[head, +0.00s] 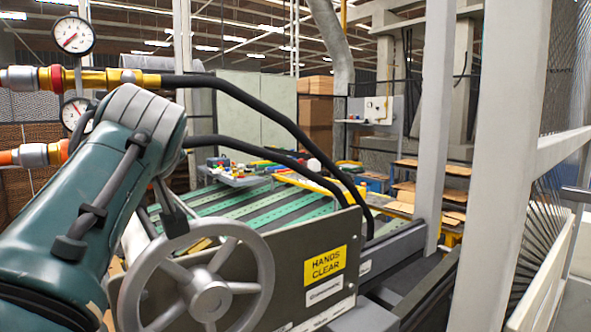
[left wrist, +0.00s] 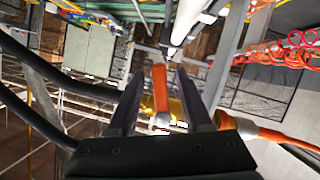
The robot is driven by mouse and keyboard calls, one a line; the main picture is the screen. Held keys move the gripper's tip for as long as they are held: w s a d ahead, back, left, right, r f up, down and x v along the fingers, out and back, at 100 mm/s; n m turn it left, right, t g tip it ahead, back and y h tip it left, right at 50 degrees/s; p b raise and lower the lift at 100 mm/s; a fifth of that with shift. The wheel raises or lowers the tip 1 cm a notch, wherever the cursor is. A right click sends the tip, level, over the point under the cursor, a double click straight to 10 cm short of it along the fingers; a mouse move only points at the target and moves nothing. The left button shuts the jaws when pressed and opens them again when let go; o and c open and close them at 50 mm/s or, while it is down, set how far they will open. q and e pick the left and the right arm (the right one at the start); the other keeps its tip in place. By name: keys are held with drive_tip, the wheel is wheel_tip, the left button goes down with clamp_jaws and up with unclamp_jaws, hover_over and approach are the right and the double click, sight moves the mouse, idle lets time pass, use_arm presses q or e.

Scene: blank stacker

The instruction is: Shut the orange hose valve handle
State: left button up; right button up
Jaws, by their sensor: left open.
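An orange handle (left wrist: 159,85) shows in the left wrist view, long and narrow, with a pale metal end below it. It lies between the two dark fingers of my left gripper (left wrist: 160,73), which is open. A gap shows on each side of the handle, and I cannot tell its depth relative to the fingertips. An orange hose (left wrist: 290,138) with a grey coupling is just right of the fingers. In the head view my teal left arm hides the gripper and handle; a lower orange hose fitting (head: 33,155) shows left of the arm. My right gripper is not in view.
A grey handwheel (head: 208,297) and a panel with a yellow sign (head: 325,266) are in front. A pale post (head: 497,180) and fence close off the right.

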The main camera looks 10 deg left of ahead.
use_arm(q)
drive_tip(key=shift+d, duration=0.1)
drive_tip(key=shift+c, duration=0.2)
clamp_jaws()
